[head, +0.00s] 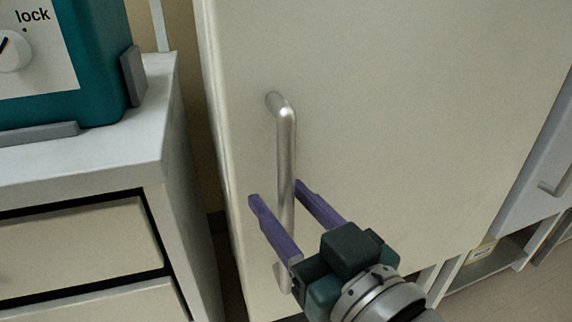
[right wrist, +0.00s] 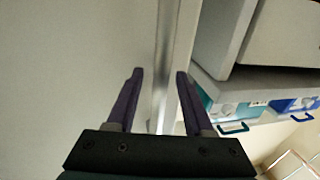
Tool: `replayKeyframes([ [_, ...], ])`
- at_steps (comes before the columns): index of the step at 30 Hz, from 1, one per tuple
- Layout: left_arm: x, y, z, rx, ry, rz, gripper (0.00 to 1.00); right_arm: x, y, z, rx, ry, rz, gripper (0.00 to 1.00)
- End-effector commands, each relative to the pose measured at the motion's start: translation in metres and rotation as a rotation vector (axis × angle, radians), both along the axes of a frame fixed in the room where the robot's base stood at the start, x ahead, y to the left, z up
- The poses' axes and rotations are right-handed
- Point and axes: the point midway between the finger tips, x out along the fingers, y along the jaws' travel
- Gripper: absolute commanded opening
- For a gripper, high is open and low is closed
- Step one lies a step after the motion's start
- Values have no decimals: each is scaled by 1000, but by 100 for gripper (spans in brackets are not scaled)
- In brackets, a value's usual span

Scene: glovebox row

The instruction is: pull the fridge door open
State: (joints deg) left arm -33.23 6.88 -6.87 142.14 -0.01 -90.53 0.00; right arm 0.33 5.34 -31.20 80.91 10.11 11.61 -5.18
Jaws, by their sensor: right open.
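The fridge door (head: 400,110) is a large cream panel filling the middle of the head view. It looks shut, though its far edge is not clearly shown. Its vertical metal bar handle (head: 286,150) stands near the door's left edge. My right gripper (head: 276,190) is open, with its two purple fingers on either side of the handle's lower part. Whether a finger touches the bar I cannot tell. My left gripper is not in view.
A grey-topped drawer cabinet (head: 110,160) stands left of the door, with a narrow gap between. A teal box marked "lock" (head: 100,60) sits on it. Another cabinet with a handle (head: 556,186) is at the right. Floor (head: 510,285) shows at the lower right.

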Motion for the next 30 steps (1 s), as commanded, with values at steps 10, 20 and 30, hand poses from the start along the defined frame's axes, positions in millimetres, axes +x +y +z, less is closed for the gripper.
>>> replayKeyframes([
  [10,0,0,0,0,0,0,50,0,0,0,0,0,0,30],
  [20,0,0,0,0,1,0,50,-1,0,0,0,1,0,0],
  [30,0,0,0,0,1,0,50,-1,0,0,0,1,0,0],
])
